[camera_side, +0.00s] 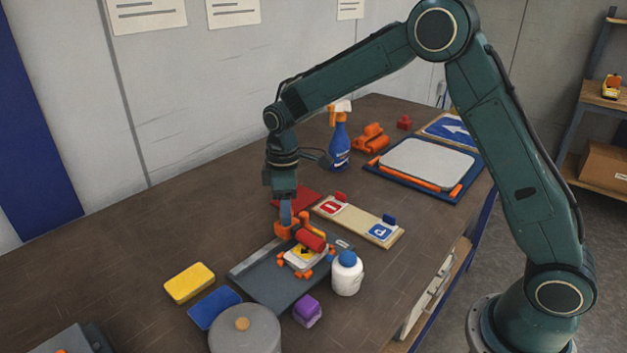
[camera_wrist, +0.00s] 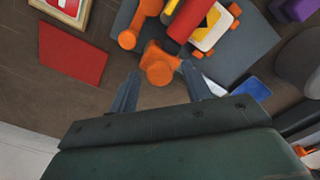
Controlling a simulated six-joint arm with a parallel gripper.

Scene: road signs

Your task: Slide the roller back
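The red roller (camera_side: 311,239) sits in an orange frame with an orange handle knob (camera_wrist: 160,66), over a small white sign plate (camera_side: 297,260) with a yellow and black mark. Orange corner pieces surround the plate on a dark grey base (camera_side: 262,282). My gripper (camera_side: 286,216) points down at the orange frame behind the roller. In the wrist view its two fingers (camera_wrist: 160,78) stand apart on either side of the knob, with slim gaps visible. The roller (camera_wrist: 188,20) and sign plate (camera_wrist: 210,30) show beyond the knob. Any finger contact is hard to tell.
A white bottle (camera_side: 347,274) with a blue cap and a purple block (camera_side: 307,311) stand close by the base. A red sheet (camera_side: 298,200) and a wooden board (camera_side: 380,232) with signs lie behind. Yellow (camera_side: 190,283) and blue (camera_side: 214,308) pads lie left.

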